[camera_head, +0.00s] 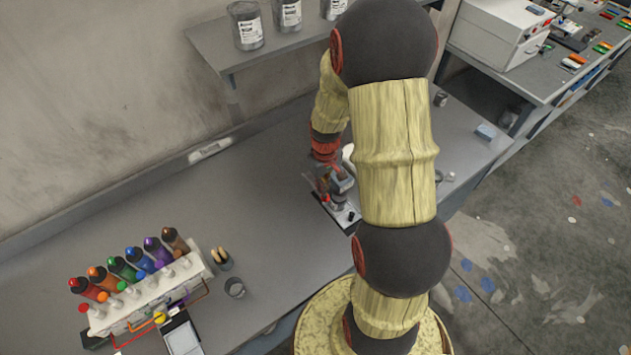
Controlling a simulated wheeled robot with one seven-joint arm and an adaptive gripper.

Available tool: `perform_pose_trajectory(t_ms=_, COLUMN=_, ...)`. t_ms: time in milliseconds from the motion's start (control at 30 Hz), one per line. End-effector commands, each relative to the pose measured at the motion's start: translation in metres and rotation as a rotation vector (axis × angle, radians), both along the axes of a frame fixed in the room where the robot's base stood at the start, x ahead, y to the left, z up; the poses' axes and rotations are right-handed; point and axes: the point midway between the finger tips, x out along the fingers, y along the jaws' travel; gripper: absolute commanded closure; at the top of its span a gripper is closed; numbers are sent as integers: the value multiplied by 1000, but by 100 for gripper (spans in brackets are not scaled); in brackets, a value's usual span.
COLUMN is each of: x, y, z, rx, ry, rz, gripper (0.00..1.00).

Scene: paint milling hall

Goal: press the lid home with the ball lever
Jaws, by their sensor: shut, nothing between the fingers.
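A small press-like device (346,214) with a dark base plate stands on the bench, just left of my arm's forearm links. A small black knob shows on its plate. My gripper (318,182) is below the red wrist ring, right at the device's upper left side, partly mixed with it in the view. It looks shut with nothing held. I cannot tell whether it touches the device. I cannot make out the ball lever or the lid; my arm hides part of this area.
A shelf (215,50) with grey cans hangs above the bench (150,216). A blue block (486,131) lies at the right end.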

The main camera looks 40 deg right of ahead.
Motion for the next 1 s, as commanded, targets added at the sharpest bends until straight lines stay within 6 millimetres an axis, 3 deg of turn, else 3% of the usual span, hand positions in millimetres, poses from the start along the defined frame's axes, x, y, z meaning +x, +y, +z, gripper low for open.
perform_pose_trajectory(t_ms=267, x=0, y=0, z=-12, rx=0, ry=0, rz=0, gripper=100)
perform_pose_trajectory(t_ms=533, x=-1, y=0, z=-10, rx=1, ry=2, rz=0, gripper=100)
perform_pose_trajectory(t_ms=1000, x=-1, y=0, z=18, rx=1, ry=1, rz=0, gripper=100)
